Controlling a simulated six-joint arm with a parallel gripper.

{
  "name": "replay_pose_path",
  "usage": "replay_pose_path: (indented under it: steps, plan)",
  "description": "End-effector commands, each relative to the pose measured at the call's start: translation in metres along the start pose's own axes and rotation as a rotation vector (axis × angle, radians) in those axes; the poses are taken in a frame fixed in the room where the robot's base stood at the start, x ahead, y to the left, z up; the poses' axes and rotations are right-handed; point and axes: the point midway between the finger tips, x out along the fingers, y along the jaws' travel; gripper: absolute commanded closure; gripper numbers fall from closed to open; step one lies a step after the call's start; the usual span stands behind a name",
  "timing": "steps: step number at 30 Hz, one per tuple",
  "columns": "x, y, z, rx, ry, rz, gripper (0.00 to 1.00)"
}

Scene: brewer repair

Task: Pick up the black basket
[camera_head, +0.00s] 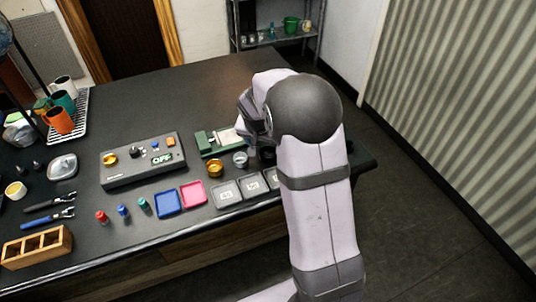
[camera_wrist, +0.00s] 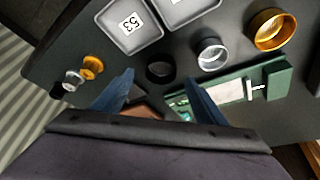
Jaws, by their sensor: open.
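The black basket (camera_wrist: 160,68) is a small dark ring-shaped cup on the dark counter in the wrist view, beside a silver basket (camera_wrist: 211,53) and a gold one (camera_wrist: 272,30). In the head view the black basket (camera_head: 267,155) is partly hidden by my arm. My gripper (camera_wrist: 160,98) is open, with its two blue fingers apart. In the wrist view the basket lies just beyond the fingertips, between them in picture width. Nothing shows held, and I see no contact with the basket. The gripper in the head view is mostly hidden by my wrist.
Grey numbered trays (camera_wrist: 129,30) lie close to the black basket. A green device (camera_wrist: 277,78) lies on its other side. Small gold, silver and black pieces (camera_wrist: 92,66) stand near the counter edge. A grey control box (camera_head: 143,160) sits further left. The back of the counter is clear.

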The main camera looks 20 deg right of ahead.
Motion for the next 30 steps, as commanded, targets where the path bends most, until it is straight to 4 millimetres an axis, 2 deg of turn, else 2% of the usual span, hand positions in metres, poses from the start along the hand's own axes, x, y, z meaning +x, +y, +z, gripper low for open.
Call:
replay_pose_path:
  steps: [12,21,24,27,30]
  plan:
    - [0.039,-0.001,0.002,-0.001,-0.002,0.001,0.34]
    - [0.042,-0.001,0.002,0.0,0.0,-0.001,0.34]
    - [0.042,-0.001,0.002,0.0,0.0,0.0,0.58]
    - [0.042,-0.001,0.002,0.0,0.0,0.0,0.78]
    - [0.041,-0.001,0.002,0.0,0.0,0.0,0.78]
